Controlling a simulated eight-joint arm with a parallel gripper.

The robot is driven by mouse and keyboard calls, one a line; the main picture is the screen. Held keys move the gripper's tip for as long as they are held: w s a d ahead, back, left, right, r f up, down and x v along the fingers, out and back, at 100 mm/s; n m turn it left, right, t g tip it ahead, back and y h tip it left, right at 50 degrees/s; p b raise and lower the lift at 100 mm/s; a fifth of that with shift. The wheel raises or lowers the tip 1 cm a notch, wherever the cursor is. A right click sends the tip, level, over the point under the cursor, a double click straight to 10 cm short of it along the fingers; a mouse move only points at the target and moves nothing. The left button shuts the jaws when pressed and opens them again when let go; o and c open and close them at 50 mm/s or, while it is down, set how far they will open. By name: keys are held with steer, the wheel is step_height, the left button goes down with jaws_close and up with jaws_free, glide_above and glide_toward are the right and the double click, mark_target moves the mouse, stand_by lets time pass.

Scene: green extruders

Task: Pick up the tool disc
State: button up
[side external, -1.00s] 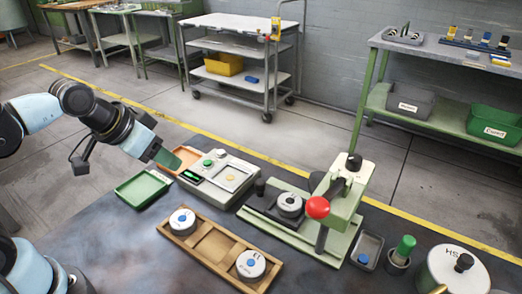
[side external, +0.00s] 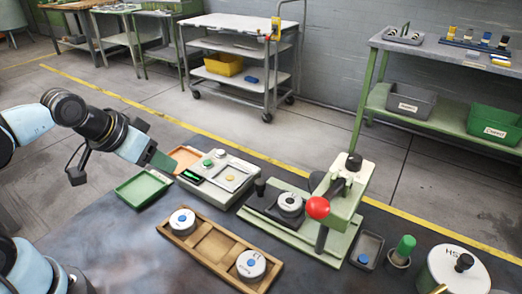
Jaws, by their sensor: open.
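Several silver discs are in view, and I cannot tell which one is the tool disc. One disc (side external: 182,219) with a blue centre sits at the left end of the wooden tray (side external: 213,244). Another blue-centred disc (side external: 251,262) sits at its right end. A third disc (side external: 290,203) with a dark centre sits on the base of the green hand press. My gripper (side external: 162,161) is open, above and behind the tray to the left, close to the green and orange trays. It is apart from all the discs. Its fingers show edge-on, with no object visible between them.
A green tray (side external: 144,190) and an orange tray (side external: 184,157) lie near my gripper. A scale-like box (side external: 218,171) stands beside them. The press with its red knob (side external: 318,208) rises tall at the right. A grey bin (side external: 367,250) and green-handled tool (side external: 404,247) stand beyond it.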

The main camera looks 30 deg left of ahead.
steer(key=shift+o, duration=0.3)
steer(key=o, duration=0.7)
steer(key=shift+c, duration=0.2)
